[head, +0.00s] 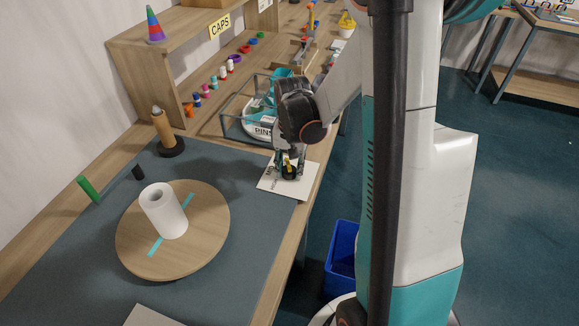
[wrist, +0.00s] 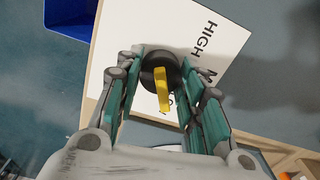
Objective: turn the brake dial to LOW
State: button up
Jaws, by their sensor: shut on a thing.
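The brake dial (wrist: 150,80) is a dark round knob with a yellow pointer bar (wrist: 163,92), mounted on a white label plate (wrist: 130,35). In the wrist view the bar extends toward the bottom of the picture, past the knob's edge. HIGH reads clearly on the plate; a word starting with M is partly covered, and another word by the bar is mostly hidden. My gripper (wrist: 160,84) is shut on the dial, with a teal-padded finger on each side. In the head view my gripper (head: 289,172) points down over the plate (head: 270,182) at the table edge.
A round wooden turntable (head: 210,235) with a white roll (head: 163,210) stands left of the plate. A clear-sided box (head: 240,125) is close behind my gripper. A blue bin (head: 342,250) is on the floor to the right.

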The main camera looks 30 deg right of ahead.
aim_at(290, 166)
dwell(0.5)
jog(key=o, duration=1.1)
jog(key=shift+c, duration=0.2)
jog(key=shift+r, duration=0.1)
notch_tip(290, 166, up, 12)
jog(key=shift+s+d, duration=0.1)
